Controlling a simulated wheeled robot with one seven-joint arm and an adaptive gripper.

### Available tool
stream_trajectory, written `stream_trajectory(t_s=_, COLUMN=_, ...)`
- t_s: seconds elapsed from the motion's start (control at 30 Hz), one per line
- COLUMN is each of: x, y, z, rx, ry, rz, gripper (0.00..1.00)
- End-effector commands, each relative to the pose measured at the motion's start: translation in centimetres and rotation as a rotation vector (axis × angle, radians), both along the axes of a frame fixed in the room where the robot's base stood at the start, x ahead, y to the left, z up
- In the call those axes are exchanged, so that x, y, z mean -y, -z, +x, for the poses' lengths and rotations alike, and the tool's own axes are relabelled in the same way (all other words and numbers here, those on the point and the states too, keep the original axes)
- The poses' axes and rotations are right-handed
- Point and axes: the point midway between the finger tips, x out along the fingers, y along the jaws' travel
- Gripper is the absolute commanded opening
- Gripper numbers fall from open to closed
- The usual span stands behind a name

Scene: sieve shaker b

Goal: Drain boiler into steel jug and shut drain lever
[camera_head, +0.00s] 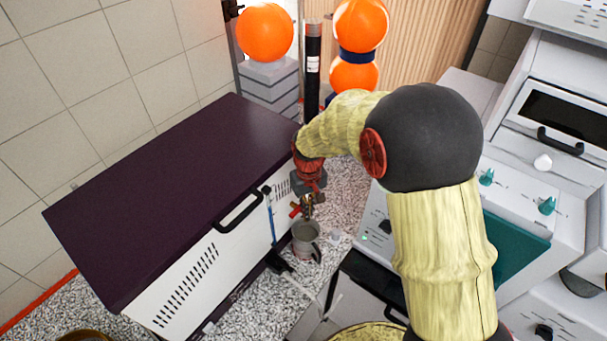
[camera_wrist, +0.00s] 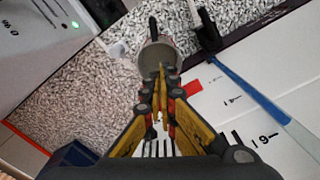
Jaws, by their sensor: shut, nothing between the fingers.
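The boiler is a white box (camera_head: 185,290) with a dark purple lid (camera_head: 180,185) and a black front handle. A blue sight tube (camera_head: 270,216) runs down its front. A small red drain lever (camera_head: 295,210) shows near its right end; a red piece, likely this lever, shows in the wrist view (camera_wrist: 194,87). The steel jug (camera_head: 305,243) stands upright on the counter below the drain; its rim and interior show in the wrist view (camera_wrist: 157,54). My gripper (camera_head: 307,208) is shut and empty, above the jug and beside the lever. The drain spout is hidden by my fingers.
The speckled counter (camera_wrist: 90,95) is free left of the jug in the wrist view. A black fitting with a pale rod (camera_head: 292,275) lies near the jug. White machines (camera_head: 530,195) stand to the right. Orange spheres (camera_head: 265,32) and a black cylinder (camera_head: 313,62) stand behind.

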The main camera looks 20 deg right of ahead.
Motion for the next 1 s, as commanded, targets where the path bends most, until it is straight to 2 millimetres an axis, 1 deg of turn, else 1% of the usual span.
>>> stream_trajectory(t_s=0.13, x=0.1, y=-1.4, z=0.2, rx=0.008, ry=0.001, rz=0.001, gripper=0.0)
stream_trajectory(t_s=0.63, x=0.5, y=-6.7, z=-0.6, rx=0.005, ry=0.0, rz=0.001, gripper=0.0)
stream_trajectory(t_s=0.73, x=0.6, y=-7.2, z=-0.7, rx=0.004, ry=0.0, rz=0.0, gripper=0.0)
stream_trajectory(t_s=1.0, x=0.6, y=-7.0, z=-0.8, rx=-0.002, ry=0.01, rz=0.0, gripper=0.0)
